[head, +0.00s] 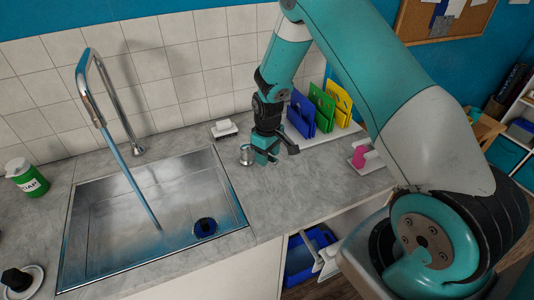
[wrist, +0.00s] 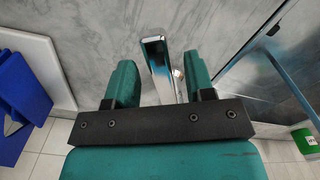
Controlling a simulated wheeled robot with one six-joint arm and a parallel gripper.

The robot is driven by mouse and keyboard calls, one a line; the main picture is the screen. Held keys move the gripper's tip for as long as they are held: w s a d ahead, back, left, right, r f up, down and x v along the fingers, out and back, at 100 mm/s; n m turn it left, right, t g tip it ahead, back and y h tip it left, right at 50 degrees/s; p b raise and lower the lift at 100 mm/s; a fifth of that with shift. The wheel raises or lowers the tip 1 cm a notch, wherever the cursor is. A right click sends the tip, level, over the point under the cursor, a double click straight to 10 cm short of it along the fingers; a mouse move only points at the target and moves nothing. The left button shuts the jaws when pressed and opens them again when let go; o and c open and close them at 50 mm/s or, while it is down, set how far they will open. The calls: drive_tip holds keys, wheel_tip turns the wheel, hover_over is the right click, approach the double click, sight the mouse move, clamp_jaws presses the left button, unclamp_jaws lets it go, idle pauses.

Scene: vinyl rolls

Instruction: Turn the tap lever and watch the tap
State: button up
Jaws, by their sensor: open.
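The chrome tap (head: 82,78) stands behind the sink, its tall bent spout reaching over the basin. A bluish stream of water (head: 130,178) runs from the spout to the sink floor; part of it shows in the wrist view (wrist: 287,79). A short chrome lever (head: 246,155) stands on the counter right of the sink. My gripper (head: 265,158) is low over the counter beside it. In the wrist view the lever (wrist: 158,66) stands between the two teal fingers of my open gripper (wrist: 160,80), with gaps seen on both sides. Whether a finger touches it is unclear.
The steel sink (head: 90,215) has a dark round drain piece (head: 204,227). A green soap container (head: 27,177) is at the left. A white soap dish (head: 224,129), coloured boards (head: 322,105) and a pink bottle (head: 359,157) stand around my arm. Counter right of the sink is mostly clear.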

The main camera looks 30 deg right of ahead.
wheel_tip(320, 180, up, 17)
drive_tip(key=b, duration=0.4)
drive_tip(key=shift+r, duration=0.2)
idle(0.7)
drive_tip(key=s+a+r+n+y, duration=0.1)
drive_tip(key=s+a+r, duration=0.1)
drive_tip(key=s+a, duration=0.4)
drive_tip(key=s+a+r+n+y, duration=0.1)
drive_tip(key=s+a+r, duration=0.2)
drive_tip(key=s, duration=0.9)
drive_tip(key=s+a+r+y, duration=0.2)
drive_tip(key=s+a+r, duration=0.1)
drive_tip(key=s+a, duration=0.6)
drive_tip(key=shift+s+n, duration=0.4)
drive_tip(key=shift+s, duration=0.2)
drive_tip(key=shift+a, duration=0.1)
